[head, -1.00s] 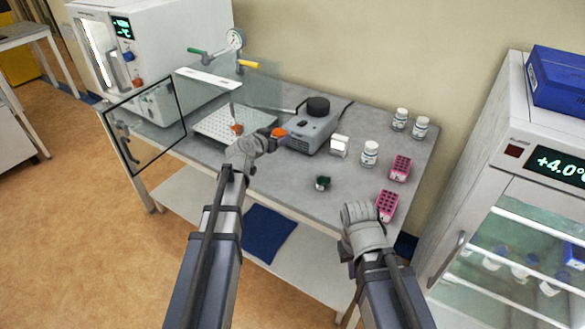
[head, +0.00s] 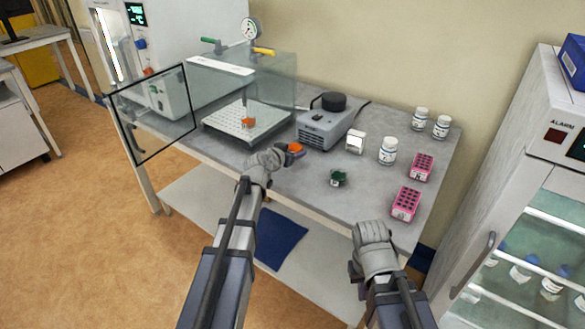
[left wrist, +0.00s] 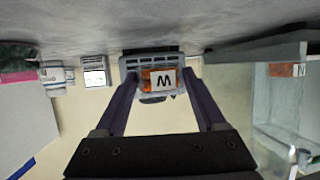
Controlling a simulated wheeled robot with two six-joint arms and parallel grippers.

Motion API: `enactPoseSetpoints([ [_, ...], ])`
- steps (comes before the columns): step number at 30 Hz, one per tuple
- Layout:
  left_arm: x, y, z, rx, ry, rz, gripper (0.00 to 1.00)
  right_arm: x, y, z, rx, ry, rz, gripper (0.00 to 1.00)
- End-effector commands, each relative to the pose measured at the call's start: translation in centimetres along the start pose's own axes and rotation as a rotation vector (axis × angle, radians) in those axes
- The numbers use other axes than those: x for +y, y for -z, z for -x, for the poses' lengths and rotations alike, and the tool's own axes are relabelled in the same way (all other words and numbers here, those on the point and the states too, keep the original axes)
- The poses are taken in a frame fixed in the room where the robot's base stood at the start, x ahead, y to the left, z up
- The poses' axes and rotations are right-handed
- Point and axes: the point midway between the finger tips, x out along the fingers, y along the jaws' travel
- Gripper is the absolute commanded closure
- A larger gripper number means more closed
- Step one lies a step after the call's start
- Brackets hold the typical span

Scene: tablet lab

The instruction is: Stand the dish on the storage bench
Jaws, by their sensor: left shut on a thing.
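My left gripper (head: 280,153) is shut on a small orange thing (head: 295,148), which I take to be the dish. I cannot tell which bench is the storage bench.
A glass chamber (head: 275,85) with an open door (head: 155,115) holds another orange thing (head: 248,122). A grey device (head: 325,125), white box (head: 356,141), white bottles (head: 388,151), pink racks (head: 405,204) and a green thing (head: 338,178) stand on the bench. A fridge (head: 540,190) is right.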

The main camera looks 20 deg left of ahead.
Motion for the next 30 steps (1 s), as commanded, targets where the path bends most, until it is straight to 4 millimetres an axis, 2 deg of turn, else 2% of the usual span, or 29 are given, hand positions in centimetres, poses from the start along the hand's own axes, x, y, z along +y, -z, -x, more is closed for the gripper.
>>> enactPoseSetpoints([
  [5,0.0,-0.3,-0.1,0.0,0.0,0.0,0.85,0.0,0.0,-0.3,0.0,0.0,0.0,1.0],
  [15,0.0,-3.6,-1.5,0.0,0.0,0.0,0.85,-0.4,0.2,-3.9,0.0,0.0,0.0,1.0],
  [23,0.0,-3.4,-1.4,0.0,0.0,0.0,0.85,-0.3,0.2,-3.6,0.0,0.0,0.0,1.0],
  [28,0.0,-3.8,-1.6,0.0,0.0,0.0,0.85,-0.4,0.2,-4.1,0.0,0.0,0.001,1.0],
  [29,0.0,-3.7,-1.5,0.0,0.0,0.0,0.25,-0.4,0.2,-4.0,0.0,0.0,0.0,1.0],
  [30,0.0,-3.6,-1.5,0.0,0.0,0.0,0.2,-0.4,0.2,-3.9,0.0,0.0,0.0,1.0],
])
